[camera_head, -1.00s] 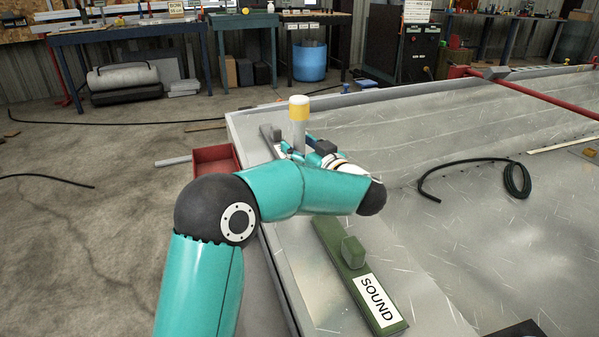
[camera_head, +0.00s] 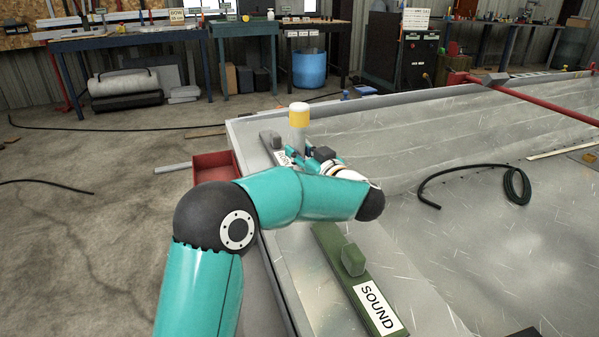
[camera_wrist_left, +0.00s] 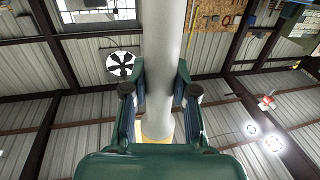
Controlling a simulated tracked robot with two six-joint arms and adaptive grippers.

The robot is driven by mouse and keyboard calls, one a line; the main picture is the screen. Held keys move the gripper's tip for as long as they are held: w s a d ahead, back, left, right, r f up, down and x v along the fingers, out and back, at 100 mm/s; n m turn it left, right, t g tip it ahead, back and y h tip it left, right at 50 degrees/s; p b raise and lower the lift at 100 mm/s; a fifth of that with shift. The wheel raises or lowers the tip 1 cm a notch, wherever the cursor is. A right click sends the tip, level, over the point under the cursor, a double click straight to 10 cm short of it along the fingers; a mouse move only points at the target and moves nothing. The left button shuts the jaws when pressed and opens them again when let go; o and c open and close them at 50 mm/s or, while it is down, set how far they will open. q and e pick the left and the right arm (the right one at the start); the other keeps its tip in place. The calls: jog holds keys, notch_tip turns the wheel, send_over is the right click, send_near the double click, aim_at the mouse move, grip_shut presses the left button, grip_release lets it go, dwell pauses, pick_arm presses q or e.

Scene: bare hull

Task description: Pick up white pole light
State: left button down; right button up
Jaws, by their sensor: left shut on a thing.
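The white pole light (camera_head: 299,116) stands upright near the far left corner of the hull, with a white cap and a yellow band on top of a pale pole. My left gripper (camera_head: 295,158) is shut around its pole below the yellow band. In the left wrist view the pale pole (camera_wrist_left: 161,75) runs between the two fingers of my left gripper (camera_wrist_left: 160,85), with the yellow part low behind it. The foot of the pole is hidden behind my arm, so I cannot tell whether it touches the hull.
A green bar labelled SOUND (camera_head: 345,262) lies on the hull in front of my arm. A red tray (camera_head: 212,166) sits beside the hull's left edge. A black hose (camera_head: 450,178) lies coiled on the hull to the right.

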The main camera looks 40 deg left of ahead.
aim_at(304, 113)
pick_arm(q)
notch_tip(304, 113, up, 10)
jog(key=p, duration=0.4)
jog(key=shift+p, duration=0.3)
dwell(0.5)
